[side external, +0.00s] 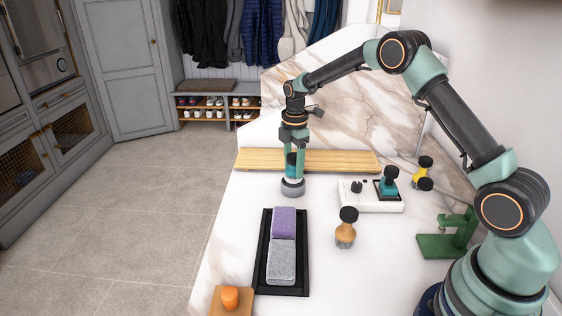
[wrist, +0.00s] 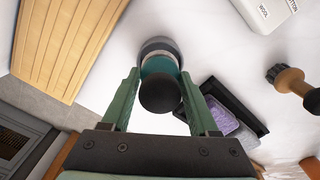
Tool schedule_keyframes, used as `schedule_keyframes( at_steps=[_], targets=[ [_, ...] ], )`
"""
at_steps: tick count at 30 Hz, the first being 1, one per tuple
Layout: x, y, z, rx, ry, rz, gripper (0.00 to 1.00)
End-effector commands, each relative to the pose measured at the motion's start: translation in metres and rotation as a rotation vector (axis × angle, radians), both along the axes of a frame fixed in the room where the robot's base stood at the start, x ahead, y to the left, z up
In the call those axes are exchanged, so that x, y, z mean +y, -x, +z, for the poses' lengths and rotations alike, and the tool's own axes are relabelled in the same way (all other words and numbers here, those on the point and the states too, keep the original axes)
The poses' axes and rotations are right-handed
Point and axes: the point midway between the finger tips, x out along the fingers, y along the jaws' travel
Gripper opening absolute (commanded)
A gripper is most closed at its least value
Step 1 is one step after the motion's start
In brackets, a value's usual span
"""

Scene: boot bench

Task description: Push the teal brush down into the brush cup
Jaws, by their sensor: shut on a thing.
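The teal brush (wrist: 160,66) has a round black knob that faces the wrist camera. It stands between the green fingers of my gripper (wrist: 161,74); in the side view my gripper (side external: 292,176) points straight down with the brush (side external: 291,158) between its fingers. My gripper is shut on the brush. The grey brush cup (side external: 292,187) stands on the marble counter right below, and its rim also shows past the brush in the wrist view (wrist: 158,43). The brush looks upright and in line with the cup. Its lower end is hidden, so I cannot tell how deep it sits.
A slatted wooden board (side external: 335,160) lies just behind the cup. A wooden brush (side external: 346,236) and a black tray (side external: 260,284) with purple and grey blocks are in front. The left counter edge is near.

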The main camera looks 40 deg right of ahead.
Motion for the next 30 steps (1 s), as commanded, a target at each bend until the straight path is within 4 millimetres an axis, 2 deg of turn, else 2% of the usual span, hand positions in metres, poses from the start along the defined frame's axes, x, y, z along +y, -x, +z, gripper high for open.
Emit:
schedule_keyframes(
  at_steps=[30],
  targets=[
    [0.000, 0.000, -0.012, -0.001, 0.000, 0.000, 0.00]
  ],
)
